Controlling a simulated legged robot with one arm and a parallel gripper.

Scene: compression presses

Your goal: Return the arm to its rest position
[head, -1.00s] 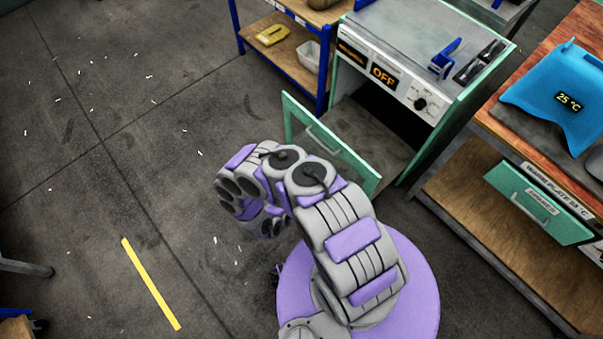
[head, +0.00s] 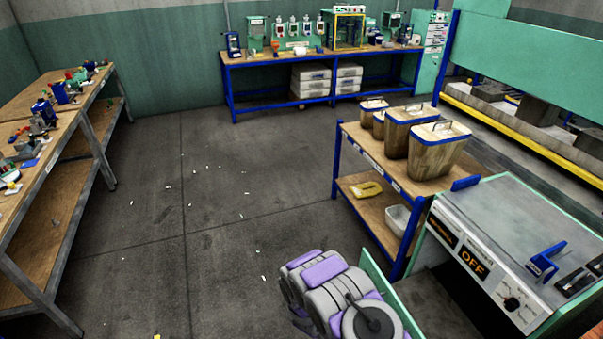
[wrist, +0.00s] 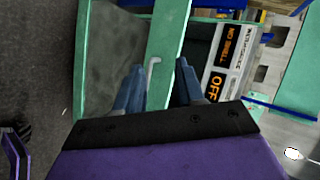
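My arm (head: 330,295) is folded low at the bottom edge of the head view; its gripper end is hidden there. In the wrist view my gripper (wrist: 159,66) has its two blue-grey fingers spread apart, with nothing held. A green door edge with a pale handle (wrist: 152,72) shows between and beyond the fingers; I cannot tell how far away it is. The press cabinet with its OFF display (head: 474,263) stands to the right of my arm, with its green door (head: 385,293) open beside the arm.
A blue-framed shelf (head: 355,153) holds wooden bins (head: 433,152), a yellow item (head: 367,189) and a white tub (head: 398,220). A workbench (head: 40,185) runs along the left, another (head: 270,57) along the back wall. The grey floor (head: 150,230) between is open, with small white scraps.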

